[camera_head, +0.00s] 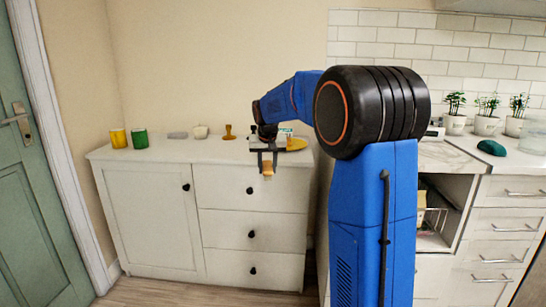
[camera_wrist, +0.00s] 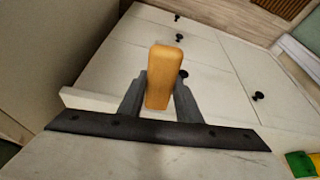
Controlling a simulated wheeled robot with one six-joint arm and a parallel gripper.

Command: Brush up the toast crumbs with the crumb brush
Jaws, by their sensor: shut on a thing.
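My gripper (camera_head: 267,158) is in front of the white cabinet's top edge, in front of its drawers. It is shut on an orange-tan, block-like piece (camera_head: 268,169), which looks like the crumb brush's handle. In the wrist view the same piece stands between the two grey fingers of my gripper (camera_wrist: 159,95). No bristles show, so I cannot be sure that it is the brush. I cannot make out toast crumbs in either view. A flat yellow-orange thing (camera_head: 297,144) lies on the cabinet top beside my gripper, partly hidden by the arm.
The cabinet top's front left is clear. Potted plants (camera_head: 486,125) stand on the right counter.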

